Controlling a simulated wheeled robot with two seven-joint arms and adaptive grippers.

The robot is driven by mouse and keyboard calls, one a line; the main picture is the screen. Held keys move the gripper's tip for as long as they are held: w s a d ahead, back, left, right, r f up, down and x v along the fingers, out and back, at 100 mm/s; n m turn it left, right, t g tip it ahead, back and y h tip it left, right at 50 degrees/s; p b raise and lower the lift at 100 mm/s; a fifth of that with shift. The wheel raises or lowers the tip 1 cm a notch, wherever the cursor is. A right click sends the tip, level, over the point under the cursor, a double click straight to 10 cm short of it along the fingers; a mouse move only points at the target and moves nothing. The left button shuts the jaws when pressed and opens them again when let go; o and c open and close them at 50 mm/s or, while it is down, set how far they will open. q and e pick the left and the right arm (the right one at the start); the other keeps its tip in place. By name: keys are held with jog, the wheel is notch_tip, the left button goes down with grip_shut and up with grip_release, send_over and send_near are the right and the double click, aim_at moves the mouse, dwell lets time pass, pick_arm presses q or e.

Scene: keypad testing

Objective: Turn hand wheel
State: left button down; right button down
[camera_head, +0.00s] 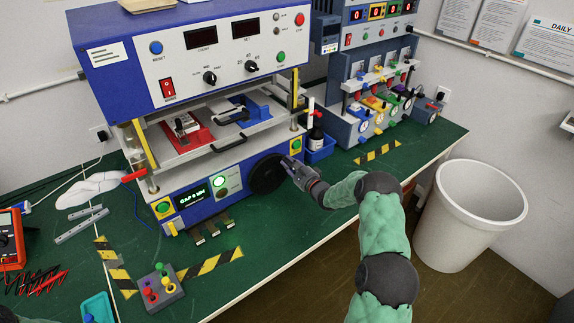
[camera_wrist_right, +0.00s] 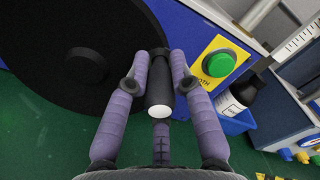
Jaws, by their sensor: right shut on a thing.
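The black round hand wheel (camera_head: 267,173) is on the front of the blue and white press (camera_head: 215,120), low on its right side. In the right wrist view the wheel's dark disc (camera_wrist_right: 40,60) fills the upper left, and its black handle with a pale end (camera_wrist_right: 159,92) sticks out toward the camera. My right gripper (camera_head: 288,164) is at the wheel's right edge. In the wrist view its purple fingers (camera_wrist_right: 160,65) are closed on both sides of the handle. The press display (camera_head: 194,197) reads what looks like "GAP 0 MM". My left gripper is not seen.
A green button on a yellow plate (camera_wrist_right: 222,62) and a blue bin with a black bottle (camera_head: 317,145) are close right of the wheel. A joystick box (camera_head: 160,288) stands front left. A white waste bin (camera_head: 478,205) stands right of the green table (camera_head: 330,195).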

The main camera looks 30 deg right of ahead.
jog(key=shift+s+d+f, duration=0.1)
jog(key=shift+d+f, duration=0.3)
jog(key=c, duration=1.2)
grip_release()
jog(key=shift+o, duration=0.6)
jog(key=shift+d+f, duration=0.1)
jog(key=shift+a, duration=0.2)
jog(key=shift+s, duration=0.1)
jog(key=s+d, duration=0.1)
jog(key=s, duration=1)
jog(key=shift+s, duration=0.35)
